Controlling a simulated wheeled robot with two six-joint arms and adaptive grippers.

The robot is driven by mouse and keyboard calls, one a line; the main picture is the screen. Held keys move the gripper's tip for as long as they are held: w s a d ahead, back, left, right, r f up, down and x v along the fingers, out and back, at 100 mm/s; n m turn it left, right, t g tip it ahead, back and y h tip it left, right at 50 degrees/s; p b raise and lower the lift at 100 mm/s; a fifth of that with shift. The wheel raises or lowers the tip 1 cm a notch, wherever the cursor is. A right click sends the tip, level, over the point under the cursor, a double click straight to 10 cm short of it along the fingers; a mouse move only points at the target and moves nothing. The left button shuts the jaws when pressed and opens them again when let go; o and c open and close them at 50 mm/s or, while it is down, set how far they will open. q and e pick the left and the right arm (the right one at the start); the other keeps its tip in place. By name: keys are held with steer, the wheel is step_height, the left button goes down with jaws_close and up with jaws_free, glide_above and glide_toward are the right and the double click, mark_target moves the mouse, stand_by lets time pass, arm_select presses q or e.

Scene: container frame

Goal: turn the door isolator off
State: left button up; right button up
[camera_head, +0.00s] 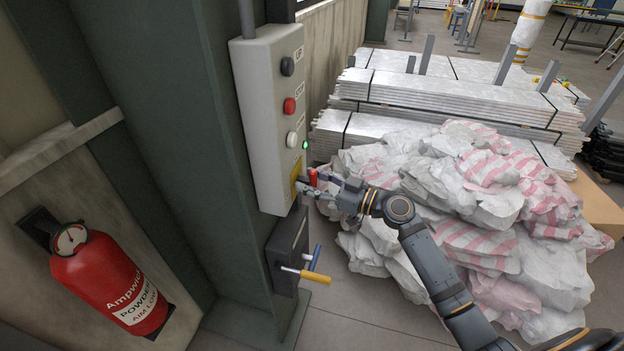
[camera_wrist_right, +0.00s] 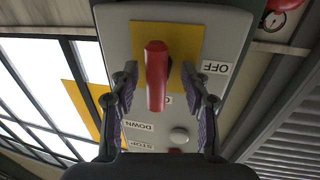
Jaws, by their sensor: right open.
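The door isolator is a red handle (camera_head: 312,177) on a yellow plate (camera_head: 298,171) low on a grey control box (camera_head: 268,130). In the right wrist view the red handle (camera_wrist_right: 156,75) runs straight down the picture from the yellow plate (camera_wrist_right: 178,72). An OFF label (camera_wrist_right: 215,67) is right of the plate; another label below the plate is partly hidden by the handle. My right gripper (camera_head: 322,185) is at the isolator. In its wrist view its fingers (camera_wrist_right: 159,78) are open on either side of the handle, with gaps on both sides. My left gripper is not in view.
Black (camera_head: 287,66), red (camera_head: 289,105) and white (camera_head: 291,139) buttons and a green light (camera_head: 305,145) are above the isolator. Sacks (camera_head: 460,190) fill the floor behind my arm; a fire extinguisher (camera_head: 108,280) hangs left.

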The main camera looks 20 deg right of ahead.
jaws_close()
steer(key=shift+m, duration=0.3)
steer(key=m, duration=0.3)
steer(key=shift+r+g+h, duration=0.1)
steer(key=shift+g+h, duration=0.2)
steer(key=m, duration=0.2)
steer(key=m+p, duration=0.1)
steer(key=shift+w+d+r+m+g, duration=0.1)
steer(key=shift+w+m+g, duration=0.05)
steer(key=shift+m+g, duration=0.25)
steer(key=m+g+p, duration=0.1)
steer(key=m+p, duration=0.1)
steer(key=m, duration=0.2)
steer(key=shift+w+d+m, duration=0.1)
steer(key=shift+m, duration=0.2)
steer(key=shift+f+m+g+y+p, duration=0.2)
steer(key=shift+m+g+p, duration=0.25)
steer(key=shift+m, duration=0.45)
steer(key=shift+f+m+g+y+p, duration=0.15)
steer(key=shift+m+g+p, duration=0.3)
steer(key=shift+m, duration=0.45)
